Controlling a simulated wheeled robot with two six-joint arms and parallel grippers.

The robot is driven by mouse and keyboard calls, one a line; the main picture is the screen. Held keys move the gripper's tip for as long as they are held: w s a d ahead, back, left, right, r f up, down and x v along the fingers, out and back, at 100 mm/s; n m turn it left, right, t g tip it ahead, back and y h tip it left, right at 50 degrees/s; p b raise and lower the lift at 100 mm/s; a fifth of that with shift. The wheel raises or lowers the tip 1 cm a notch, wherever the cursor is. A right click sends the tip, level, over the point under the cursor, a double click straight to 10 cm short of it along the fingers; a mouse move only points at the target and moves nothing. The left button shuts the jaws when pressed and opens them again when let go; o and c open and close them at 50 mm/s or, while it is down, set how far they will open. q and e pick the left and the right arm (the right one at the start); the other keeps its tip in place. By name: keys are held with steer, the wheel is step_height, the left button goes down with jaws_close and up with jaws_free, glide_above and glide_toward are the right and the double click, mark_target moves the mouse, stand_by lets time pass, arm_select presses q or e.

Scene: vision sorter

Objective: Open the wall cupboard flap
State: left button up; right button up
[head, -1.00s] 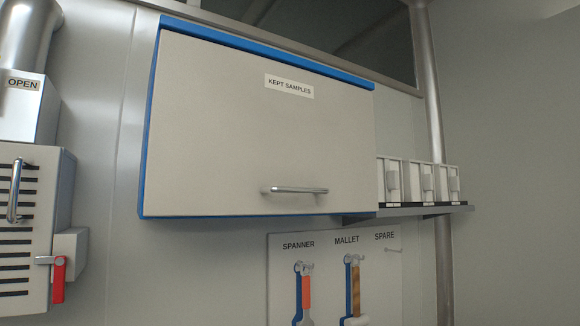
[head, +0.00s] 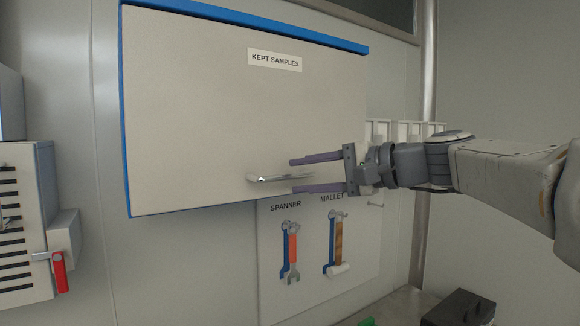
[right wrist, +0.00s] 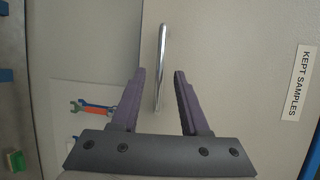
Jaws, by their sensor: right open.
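The wall cupboard flap (head: 200,110) is a large pale panel in a blue frame, labelled KEPT SAMPLES, and it is shut. Its chrome bar handle (head: 283,178) lies across the lower part of the flap. My right gripper (head: 293,175) comes in from the right with its purple fingers open, one above and one below the handle's right end. In the right wrist view the handle (right wrist: 161,65) stands between and beyond the spread fingertips (right wrist: 160,73), apart from both. My left gripper is not in view.
Below the cupboard a tool board holds a spanner (head: 291,255) and a mallet (head: 336,245). White holders (head: 410,130) stand right of the cupboard, partly behind my arm. A louvred box (head: 20,225) with a red lever (head: 60,272) is at left. A dark box (head: 460,308) sits lower right.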

mark_target(293, 177)
steer(key=shift+p+x, duration=0.5)
steer(key=shift+x, duration=1.3)
steer(key=shift+f, duration=0.1)
jaws_close()
